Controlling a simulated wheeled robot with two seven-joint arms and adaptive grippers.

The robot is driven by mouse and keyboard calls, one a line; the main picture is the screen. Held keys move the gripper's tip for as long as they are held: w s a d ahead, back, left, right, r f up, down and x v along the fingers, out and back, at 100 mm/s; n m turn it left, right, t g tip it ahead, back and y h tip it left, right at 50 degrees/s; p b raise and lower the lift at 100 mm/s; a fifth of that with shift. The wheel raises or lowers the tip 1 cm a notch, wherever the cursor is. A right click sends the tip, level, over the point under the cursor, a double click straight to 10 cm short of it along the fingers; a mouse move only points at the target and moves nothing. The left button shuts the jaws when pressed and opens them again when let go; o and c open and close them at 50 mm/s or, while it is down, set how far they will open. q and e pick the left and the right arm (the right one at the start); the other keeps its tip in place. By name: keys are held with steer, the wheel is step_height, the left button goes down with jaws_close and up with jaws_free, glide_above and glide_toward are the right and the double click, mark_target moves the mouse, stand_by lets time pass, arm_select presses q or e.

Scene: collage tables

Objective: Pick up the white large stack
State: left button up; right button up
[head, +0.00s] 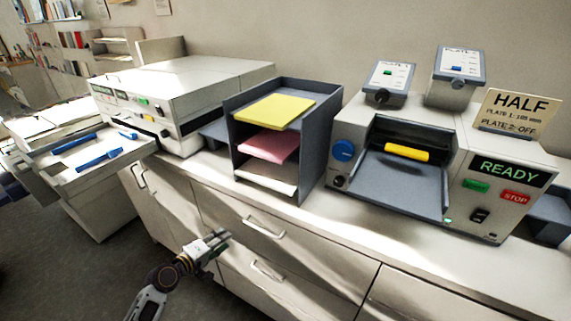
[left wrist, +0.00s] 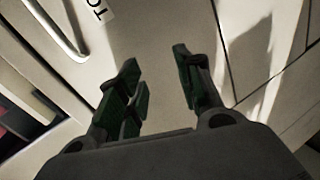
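A white stack (head: 268,177) lies in the lowest slot of a dark grey rack (head: 318,140) on the counter. A pink stack (head: 269,147) is in the slot above it, and a yellow stack (head: 274,111) is on top. My left gripper (head: 222,241) is in front of the cabinet drawers, below the counter edge and lower left of the rack. In the left wrist view the left gripper (left wrist: 160,92) has its fingers apart with nothing between them. My right gripper is not in view.
A machine (head: 400,165) with a READY display stands right of the rack. A printer-like machine (head: 185,90) stands left, beside a tray (head: 85,155) with blue items. Drawer handles (head: 262,228) stick out near my left gripper. The counter's front strip is clear.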

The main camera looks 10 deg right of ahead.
arm_select(q)
steer(key=s+d+r+h, duration=0.2)
steer(key=d+r+h, duration=0.1)
steer(key=r, duration=0.7)
steer(key=s+d+r+h+b, duration=0.1)
steer(key=d+r, duration=0.3)
steer(key=r, duration=0.6)
steer(key=shift+s+r+m+h+b, duration=0.35)
steer(key=shift+s+h, duration=0.25)
steer(key=shift+h, duration=0.3)
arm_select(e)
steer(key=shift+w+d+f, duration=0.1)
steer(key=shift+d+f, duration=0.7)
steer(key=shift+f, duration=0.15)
arm_select(q)
steer(key=shift+w, duration=0.1)
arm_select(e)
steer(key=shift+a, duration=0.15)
arm_select(q)
steer(key=p+x, duration=0.1)
steer(key=x, duration=0.7)
steer(key=shift+w+d+p, duration=0.1)
steer(key=shift+d+p, duration=0.05)
steer(key=shift+p, duration=0.15)
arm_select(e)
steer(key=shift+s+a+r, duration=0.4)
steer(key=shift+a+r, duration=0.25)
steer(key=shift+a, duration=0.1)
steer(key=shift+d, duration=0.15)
